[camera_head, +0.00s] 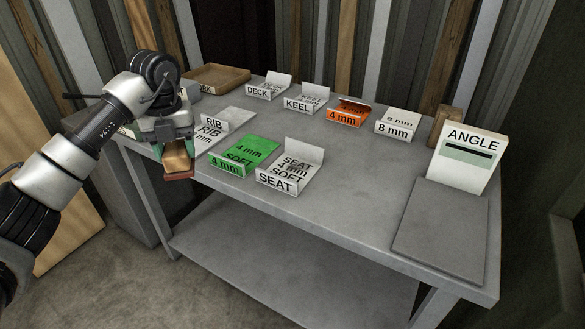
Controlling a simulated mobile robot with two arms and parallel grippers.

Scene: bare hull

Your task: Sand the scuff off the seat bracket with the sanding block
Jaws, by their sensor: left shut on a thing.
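The seat bracket (306,156) is a light grey angled piece lettered SEAT, on the front middle of the grey table. More dark lettering shows on its faces, and I cannot make out a scuff. My left gripper (177,143) is at the table's front left edge, left of the bracket and apart from it. It is shut on the sanding block (179,168), a wooden block with a red-brown lower face. The gripper hides the block's upper part. My right gripper is not in view.
A green SOFT 4 mm piece (262,149) stands between block and seat bracket, with a RIB piece (236,116) behind. DECK, KEEL, orange 4 mm (347,112) and 8 mm pieces line the back. An ANGLE board (467,176) and grey plate (440,230) are right. The middle right is clear.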

